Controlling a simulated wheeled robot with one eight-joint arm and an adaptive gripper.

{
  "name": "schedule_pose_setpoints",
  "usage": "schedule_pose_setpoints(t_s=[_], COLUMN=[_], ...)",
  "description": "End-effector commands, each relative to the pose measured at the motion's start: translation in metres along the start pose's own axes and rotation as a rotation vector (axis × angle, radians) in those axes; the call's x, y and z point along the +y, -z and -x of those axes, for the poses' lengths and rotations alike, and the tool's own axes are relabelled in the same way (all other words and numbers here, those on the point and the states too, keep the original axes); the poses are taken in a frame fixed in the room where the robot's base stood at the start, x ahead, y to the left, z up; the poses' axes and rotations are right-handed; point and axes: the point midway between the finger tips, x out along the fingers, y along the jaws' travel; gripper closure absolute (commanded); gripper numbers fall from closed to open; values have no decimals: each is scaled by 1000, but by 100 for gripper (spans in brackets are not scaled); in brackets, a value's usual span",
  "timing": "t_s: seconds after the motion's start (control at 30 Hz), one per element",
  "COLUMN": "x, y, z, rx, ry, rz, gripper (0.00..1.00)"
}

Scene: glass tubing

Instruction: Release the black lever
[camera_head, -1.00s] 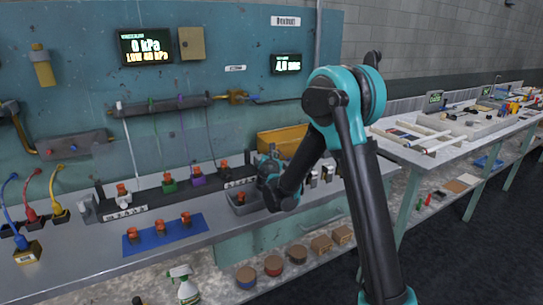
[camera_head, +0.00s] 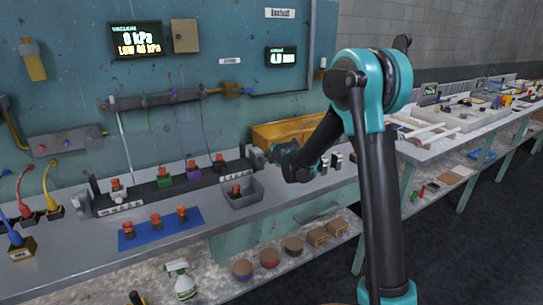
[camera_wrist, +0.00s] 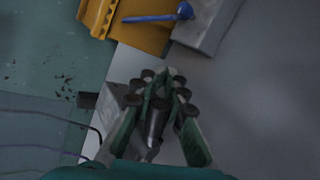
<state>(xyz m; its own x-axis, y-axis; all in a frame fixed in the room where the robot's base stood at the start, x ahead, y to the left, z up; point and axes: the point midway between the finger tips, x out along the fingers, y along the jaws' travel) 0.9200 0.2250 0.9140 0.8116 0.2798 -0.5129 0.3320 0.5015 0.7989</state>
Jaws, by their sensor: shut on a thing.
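In the wrist view, my gripper (camera_wrist: 163,88) has its green fingers closed around a dark, rounded, lever-like piece (camera_wrist: 153,126) beside a small grey block (camera_wrist: 125,96). The fingers hide part of the piece, so its full shape is unclear. I take it to be the black lever. In the head view, my gripper (camera_head: 272,155) is at the right end of the dark rail (camera_head: 140,194), by a grey end block (camera_head: 254,154). The lever itself cannot be made out there.
A grey tray (camera_head: 243,201) with an orange-topped piece stands in front of my gripper. A yellow bin (camera_head: 290,132) is behind it against the wall. A blue mat (camera_head: 140,241) with orange-topped pieces lies to the left. A blue-handled tool (camera_wrist: 160,17) shows in the wrist view.

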Motion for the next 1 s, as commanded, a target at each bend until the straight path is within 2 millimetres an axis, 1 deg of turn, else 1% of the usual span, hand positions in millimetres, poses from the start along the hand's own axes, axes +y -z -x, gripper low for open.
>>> schedule_pose_setpoints(t_s=[0.2,0.4,0.67,1.0], x=[-8,-11,-12,-13], y=[2,6,8,8], z=[-4,-6,-7,-7], rx=[81,132,159,162], ry=[11,16,18,18], rz=[-126,-201,-243,-246], gripper=[100,100,100,100])
